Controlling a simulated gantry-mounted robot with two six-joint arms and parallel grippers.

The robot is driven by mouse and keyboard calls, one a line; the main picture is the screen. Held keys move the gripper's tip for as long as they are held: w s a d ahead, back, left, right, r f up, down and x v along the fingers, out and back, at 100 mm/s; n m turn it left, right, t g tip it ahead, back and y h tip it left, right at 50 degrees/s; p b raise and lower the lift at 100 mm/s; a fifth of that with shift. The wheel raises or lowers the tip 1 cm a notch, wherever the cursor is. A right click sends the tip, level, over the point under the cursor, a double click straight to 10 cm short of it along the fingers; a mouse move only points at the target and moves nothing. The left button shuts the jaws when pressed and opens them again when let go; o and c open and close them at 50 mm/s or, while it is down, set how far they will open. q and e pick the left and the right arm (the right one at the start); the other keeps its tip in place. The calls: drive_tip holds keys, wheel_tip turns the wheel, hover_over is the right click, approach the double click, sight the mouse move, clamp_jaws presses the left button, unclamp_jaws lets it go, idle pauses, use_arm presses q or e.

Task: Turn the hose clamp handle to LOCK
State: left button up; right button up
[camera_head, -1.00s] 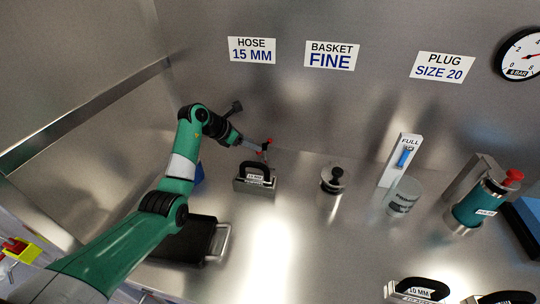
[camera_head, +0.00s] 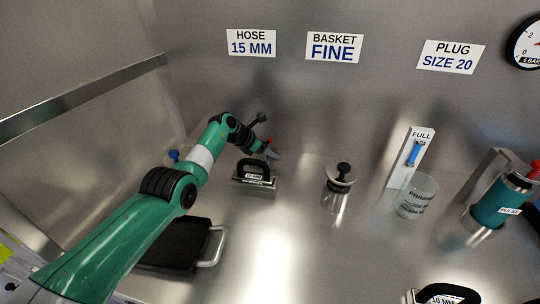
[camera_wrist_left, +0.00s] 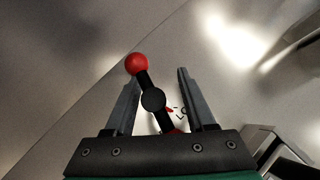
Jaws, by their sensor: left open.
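The hose clamp handle shows in the left wrist view as a black bar (camera_wrist_left: 145,82) with a red ball knob (camera_wrist_left: 137,64) and a round black hub (camera_wrist_left: 153,99). The bar tilts, with its knob up and to the left. My left gripper (camera_wrist_left: 158,76) is open, its two fingers on either side of the bar. The knob is near the left fingertip; I cannot tell whether they touch. A label with a few letters (camera_wrist_left: 183,113) is partly hidden behind the hub and fingers. In the head view, a red part of the clamp (camera_head: 269,141) shows at my left gripper (camera_head: 273,152). My right gripper is out of view.
A black tray (camera_head: 172,245) lies nearer. To the right are a black-knobbed plug (camera_head: 343,172), a glass beaker (camera_head: 418,195) and a teal cylinder (camera_head: 500,200).

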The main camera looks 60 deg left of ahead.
use_arm(q)
drive_tip(key=c, duration=0.6)
drive_tip(key=shift+a+r, duration=0.1)
clamp_jaws()
drive_tip(key=shift+w, duration=0.1)
idle(0.6)
drive_tip(key=shift+o, duration=1)
unclamp_jaws()
drive_tip(key=o, duration=0.4)
drive_tip(key=shift+d, duration=0.3)
drive_tip(key=shift+a, duration=0.2)
